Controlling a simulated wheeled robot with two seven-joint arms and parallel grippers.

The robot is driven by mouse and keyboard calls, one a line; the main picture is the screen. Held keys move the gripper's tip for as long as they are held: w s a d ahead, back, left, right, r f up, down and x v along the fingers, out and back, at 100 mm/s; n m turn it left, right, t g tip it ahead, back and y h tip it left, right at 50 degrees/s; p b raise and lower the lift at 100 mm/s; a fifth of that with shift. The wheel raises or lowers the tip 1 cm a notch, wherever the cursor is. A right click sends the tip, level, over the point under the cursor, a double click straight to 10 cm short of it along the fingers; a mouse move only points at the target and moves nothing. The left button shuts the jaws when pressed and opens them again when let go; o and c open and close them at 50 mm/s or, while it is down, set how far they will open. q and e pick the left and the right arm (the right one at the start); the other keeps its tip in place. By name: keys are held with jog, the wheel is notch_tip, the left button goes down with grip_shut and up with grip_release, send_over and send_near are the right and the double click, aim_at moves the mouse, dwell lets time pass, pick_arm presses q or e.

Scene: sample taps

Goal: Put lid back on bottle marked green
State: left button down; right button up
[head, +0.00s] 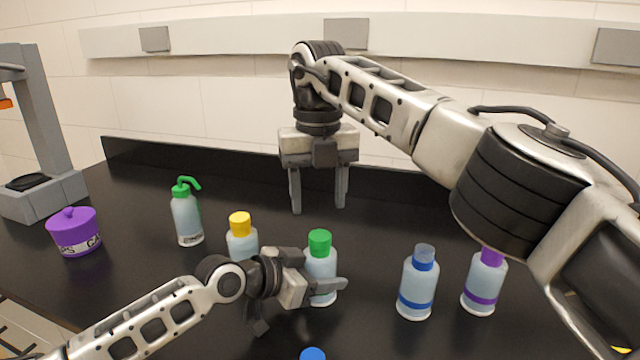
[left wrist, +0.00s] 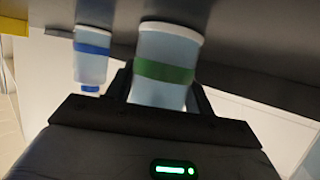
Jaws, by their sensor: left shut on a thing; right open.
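The bottle with the green lid (head: 320,262) stands upright on the black table in the head view. The green lid (head: 320,241) sits on top of its neck. My left gripper (head: 322,281) is shut on this bottle's body from the left. In the left wrist view the held bottle shows a green band (left wrist: 164,72); its top is hidden behind the gripper. My right gripper (head: 318,208) is open and empty, fingers pointing down, above and behind the green lid.
Nearby stand a yellow-lidded bottle (head: 241,239), a blue-banded bottle (head: 417,286) and a purple-banded bottle (head: 483,284). A blue lid (head: 312,354) shows at the bottom edge. A green squirt bottle (head: 187,216), purple pot (head: 75,232) and grey stand (head: 45,195) are left.

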aim_at(320, 235)
jog(key=n, duration=0.5)
jog(key=shift+r, duration=0.2)
jog(key=n, duration=0.5)
jog(key=shift+d+r, duration=0.1)
jog(key=shift+r, duration=0.1)
jog(key=n, duration=0.4)
jog(key=shift+r+n, duration=0.15)
jog(key=shift+n, duration=0.25)
jog(key=n, duration=0.5)
jog(key=shift+r+n, duration=0.2)
jog(key=shift+n, duration=0.1)
jog(key=shift+f, duration=4.05)
jog(key=c, duration=1)
